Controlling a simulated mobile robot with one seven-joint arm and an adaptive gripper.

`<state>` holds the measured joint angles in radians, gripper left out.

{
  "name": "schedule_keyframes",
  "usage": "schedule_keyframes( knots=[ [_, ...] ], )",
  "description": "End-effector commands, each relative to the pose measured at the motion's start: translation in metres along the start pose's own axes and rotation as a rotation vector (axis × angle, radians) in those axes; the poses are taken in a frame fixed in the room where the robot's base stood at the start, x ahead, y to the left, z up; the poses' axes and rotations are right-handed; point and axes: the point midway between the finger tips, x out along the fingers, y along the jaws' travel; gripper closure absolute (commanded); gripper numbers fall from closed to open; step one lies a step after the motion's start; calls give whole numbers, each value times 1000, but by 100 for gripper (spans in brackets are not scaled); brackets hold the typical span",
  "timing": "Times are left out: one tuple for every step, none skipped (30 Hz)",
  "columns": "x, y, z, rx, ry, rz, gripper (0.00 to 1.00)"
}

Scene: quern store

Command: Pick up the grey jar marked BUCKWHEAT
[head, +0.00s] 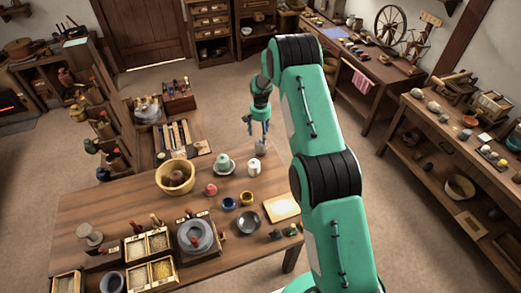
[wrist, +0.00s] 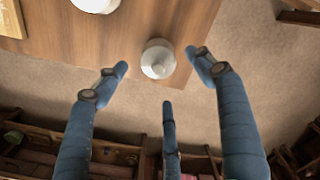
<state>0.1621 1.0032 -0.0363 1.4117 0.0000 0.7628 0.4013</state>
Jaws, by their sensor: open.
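A small pale grey lidded jar (head: 254,167) stands upright near the far right corner of the wooden table (head: 130,205). In the wrist view the jar (wrist: 158,58) is seen from above, close to the table edge. No marking on it can be read. My gripper (head: 258,138) is above and beyond the jar in the head view, its fingers pointing down. In the wrist view its blue fingers are spread, the jar showing in the gap between the tips. The gripper is empty and I see no contact.
Nearby are a wooden bowl (head: 175,177), a red pot (head: 210,190), a blue pot (head: 229,203) and a dark plate (head: 248,222). Open floor lies beyond the table's edge.

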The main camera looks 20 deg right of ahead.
Motion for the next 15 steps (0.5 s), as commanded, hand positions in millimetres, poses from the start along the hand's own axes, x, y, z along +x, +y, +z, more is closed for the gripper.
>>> schedule_keyframes(
  knots=[
    [1,0,0,0,-1,0,31],
    [2,0,0,0,-1,0,31],
    [4,0,0,0,-1,0,31],
    [6,0,0,0,-1,0,31],
    [8,0,0,0,0,0,31],
    [10,0,0,0,0,0,31],
    [13,0,0,0,0,0,31],
    [16,1,1,0,0,0,31],
    [21,1,1,0,-1,1,31],
    [24,1,1,0,-2,1,31],
    [27,1,2,0,-2,1,31],
    [31,2,2,0,-2,1,31],
    [34,2,2,0,-2,1,31],
    [38,2,2,0,-2,1,31],
    [41,1,1,0,-1,0,31]
  ],
)
